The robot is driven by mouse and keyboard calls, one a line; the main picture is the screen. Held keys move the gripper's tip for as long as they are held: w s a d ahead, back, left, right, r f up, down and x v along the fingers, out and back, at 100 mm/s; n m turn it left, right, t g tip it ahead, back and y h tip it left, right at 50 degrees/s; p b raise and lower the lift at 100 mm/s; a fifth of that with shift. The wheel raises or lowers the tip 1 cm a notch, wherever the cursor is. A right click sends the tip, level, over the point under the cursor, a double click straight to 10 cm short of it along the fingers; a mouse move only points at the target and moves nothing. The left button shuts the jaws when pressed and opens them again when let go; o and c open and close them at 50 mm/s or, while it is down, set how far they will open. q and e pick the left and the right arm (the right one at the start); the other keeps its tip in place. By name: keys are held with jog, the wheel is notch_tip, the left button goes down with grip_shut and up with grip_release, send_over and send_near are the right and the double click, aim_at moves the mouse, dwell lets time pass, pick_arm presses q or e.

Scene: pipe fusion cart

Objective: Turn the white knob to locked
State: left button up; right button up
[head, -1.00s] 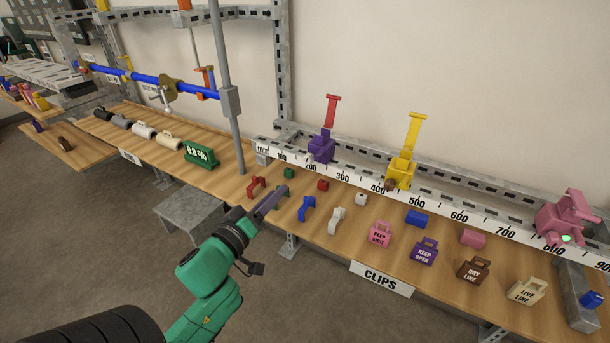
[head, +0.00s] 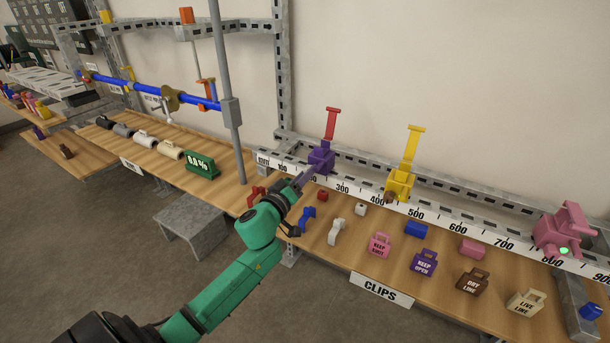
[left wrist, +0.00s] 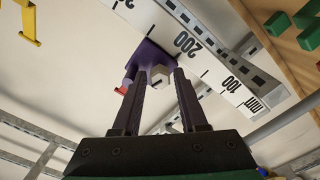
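The white knob (left wrist: 160,76) sits on the face of the purple slider (left wrist: 148,55) in the left wrist view. The slider (head: 321,157) stands on the white ruler rail near the 200 mark, with a red upright (head: 331,123) above it. My left gripper (head: 313,172) reaches up to the slider. In the left wrist view its two dark fingers (left wrist: 157,84) are open, one on each side of the knob, with a small visible gap. The knob is hidden behind the gripper in the head view. My right gripper is not in view.
A yellow slider (head: 400,183) and a pink slider (head: 560,232) stand farther right on the ruler rail (head: 440,220). Several clips and tags, such as a pink tag (head: 380,245), lie on the wooden bench below. A grey post (head: 231,110) rises to the left.

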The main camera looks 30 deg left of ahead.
pick_arm(q)
grip_shut()
jog(key=shift+m, duration=0.4)
jog(key=shift+a+m, duration=0.1)
jog(key=shift+m, duration=14.5)
